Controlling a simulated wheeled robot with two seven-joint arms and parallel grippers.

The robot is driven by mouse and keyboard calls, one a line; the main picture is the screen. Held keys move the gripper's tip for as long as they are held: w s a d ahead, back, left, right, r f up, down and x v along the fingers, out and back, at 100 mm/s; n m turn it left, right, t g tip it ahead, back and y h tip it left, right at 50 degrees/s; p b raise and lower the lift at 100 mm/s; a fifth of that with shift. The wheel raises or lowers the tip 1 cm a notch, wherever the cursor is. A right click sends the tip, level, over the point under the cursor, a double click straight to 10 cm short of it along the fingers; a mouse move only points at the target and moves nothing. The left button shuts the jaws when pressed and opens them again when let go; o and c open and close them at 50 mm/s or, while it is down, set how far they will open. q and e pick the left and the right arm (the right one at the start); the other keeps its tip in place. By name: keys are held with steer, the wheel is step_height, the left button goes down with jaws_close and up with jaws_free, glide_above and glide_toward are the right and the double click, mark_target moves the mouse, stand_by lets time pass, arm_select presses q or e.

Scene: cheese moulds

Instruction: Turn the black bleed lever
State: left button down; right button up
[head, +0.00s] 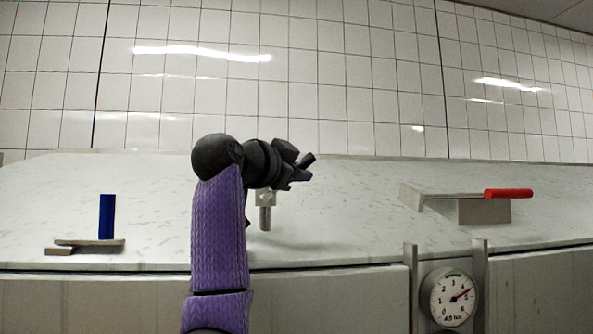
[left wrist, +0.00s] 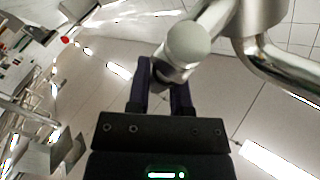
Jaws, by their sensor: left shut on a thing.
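My left gripper (head: 292,168) is at the middle of the sloping white top, above a short metal spout (head: 265,212). A short black stub, the black bleed lever (head: 307,160), sticks out up and right past the fingers. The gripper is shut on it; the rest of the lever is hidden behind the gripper. In the left wrist view, the two dark fingers (left wrist: 161,85) stand either side of a rounded rod end, which looks grey there. Shiny metal pipe (left wrist: 262,25) is close beside it. My right gripper is not in view.
A blue upright handle (head: 107,216) on a flat bar is at left. A red-handled lever (head: 508,194) is at right. A round dial gauge (head: 448,297) sits between two posts on the front. A white tiled wall (head: 330,75) is behind.

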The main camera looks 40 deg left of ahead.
arm_select(q)
steer(key=shift+f, duration=0.1)
stand_by(0.3)
steer(key=m+g, duration=0.1)
steer(key=f+m+g, duration=0.1)
steer(key=w+f+m+g, duration=0.1)
steer(key=shift+d+g, duration=0.3)
steer(key=shift+d, duration=0.1)
steer(key=shift+d+f+m+g+y, duration=0.1)
steer(key=shift+f+m+g+y, duration=0.5)
steer(key=shift+f+m+g, duration=0.45)
steer(key=shift+w+g, duration=0.1)
steer(key=shift+g, duration=0.15)
steer(key=c, duration=0.5)
jaws_free()
steer(key=shift+c, duration=0.2)
steer(key=shift+r, duration=0.1)
steer(key=b+v, duration=0.2)
steer(key=v, duration=0.8)
